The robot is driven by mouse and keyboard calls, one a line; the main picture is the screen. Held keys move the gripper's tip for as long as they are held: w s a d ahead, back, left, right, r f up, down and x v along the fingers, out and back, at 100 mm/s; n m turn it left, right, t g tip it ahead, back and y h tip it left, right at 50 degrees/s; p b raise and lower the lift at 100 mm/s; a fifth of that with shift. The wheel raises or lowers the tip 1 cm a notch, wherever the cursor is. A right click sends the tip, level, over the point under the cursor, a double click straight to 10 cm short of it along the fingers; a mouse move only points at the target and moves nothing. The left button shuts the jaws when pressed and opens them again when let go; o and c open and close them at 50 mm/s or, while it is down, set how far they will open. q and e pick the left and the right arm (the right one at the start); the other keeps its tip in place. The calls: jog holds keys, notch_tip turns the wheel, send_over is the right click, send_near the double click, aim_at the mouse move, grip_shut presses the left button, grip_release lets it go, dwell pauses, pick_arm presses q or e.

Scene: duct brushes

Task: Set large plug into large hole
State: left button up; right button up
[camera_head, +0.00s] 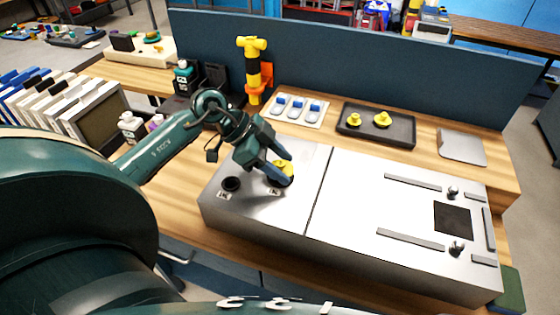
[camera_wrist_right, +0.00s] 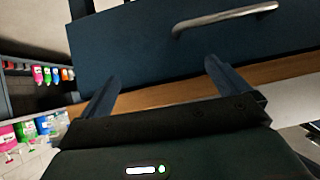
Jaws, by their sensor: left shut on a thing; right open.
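My left gripper (camera_head: 284,167) is shut on a yellow plug (camera_head: 283,168) at the right-hand dark hole (camera_head: 287,183) in the top of the metal box. The fingers hide part of the plug, so I cannot tell how deep it sits or whether it is the large one. The left-hand dark hole (camera_head: 231,184) is empty. Two more yellow plugs stand on a black tray: a smaller one (camera_head: 353,119) and a wider one (camera_head: 382,119). In the right wrist view my right gripper (camera_wrist_right: 165,85) is open and empty, before a dark blue drawer front (camera_wrist_right: 200,40).
The metal box (camera_head: 340,220) has a white top with rails and a dark square opening (camera_head: 453,218). Behind it lie the black tray (camera_head: 400,136), a white tray of blue pieces (camera_head: 297,108) and a yellow-black tool (camera_head: 252,65). A blue panel closes the back.

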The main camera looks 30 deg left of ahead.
pick_arm(q)
jog(key=shift+r+p, duration=0.35)
dwell(0.6)
jog(key=shift+r, duration=0.15)
dwell(0.4)
jog(key=shift+r, duration=0.55)
dwell(0.6)
jog(key=o, duration=0.7)
jog(key=shift+c, duration=0.2)
jog(key=v, duration=1.1)
